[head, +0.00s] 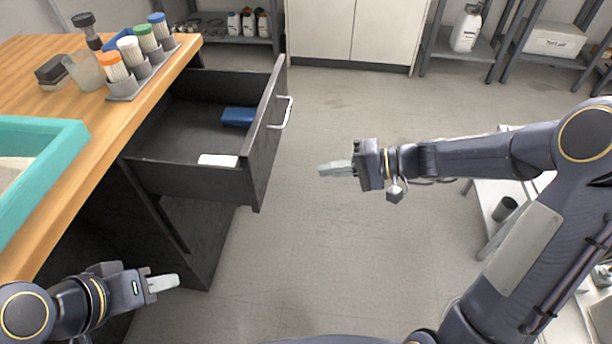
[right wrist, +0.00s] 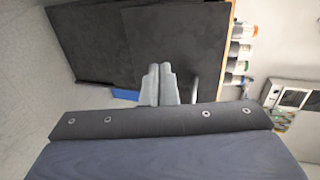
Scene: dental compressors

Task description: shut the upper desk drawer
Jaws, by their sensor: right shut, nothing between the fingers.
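The upper desk drawer (head: 182,178) is dark and stands pulled far out from the wooden desk (head: 60,200) in the head view. Its front panel (head: 265,135) faces right and carries a pale bar handle (head: 286,112). A blue item (head: 238,117) and a white item (head: 218,160) lie inside. My right gripper (head: 335,168) is shut and empty, to the right of the drawer front with a gap between. Its fingers also show together in the right wrist view (right wrist: 158,85). My left gripper (head: 163,283) is low in front of the desk; its finger opening is unclear.
A teal tray (head: 68,138) and a rack of capped bottles (head: 140,78) sit on the desk top. Shelves (head: 225,38) and a white cabinet (head: 350,30) stand at the back. A light table (head: 490,205) is at the right. The floor (head: 300,240) beside the drawer is clear.

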